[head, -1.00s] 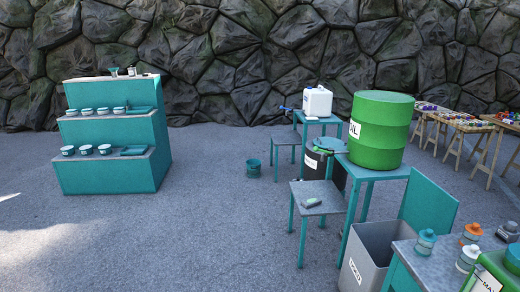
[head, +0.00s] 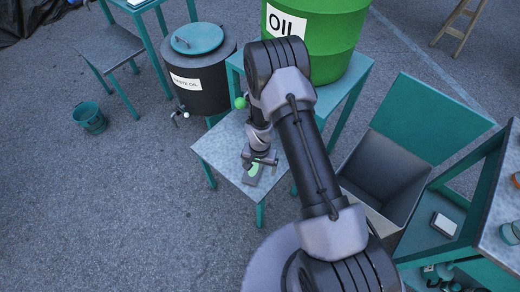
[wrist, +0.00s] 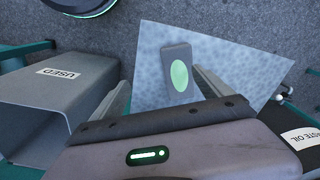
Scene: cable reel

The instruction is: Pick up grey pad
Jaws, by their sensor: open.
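The grey pad (head: 251,176) is a small flat block with a pale green oval on top. It lies on the small grey-topped table (head: 214,150) near its front edge. In the wrist view the pad (wrist: 168,56) lies ahead of and between my two fingers, with bare tabletop around it. My gripper (head: 260,160) is open and empty above the pad, pointing down, and partly hides it in the head view. The fingers appear apart from the pad; the exact height gap is hard to tell.
A green oil drum (head: 337,42) stands on a teal table behind. A black waste-oil drum (head: 200,80) stands left of the small table, and a grey bin (head: 385,178) marked USED in the wrist view stands right. A teal bucket (head: 90,118) sits on open ground.

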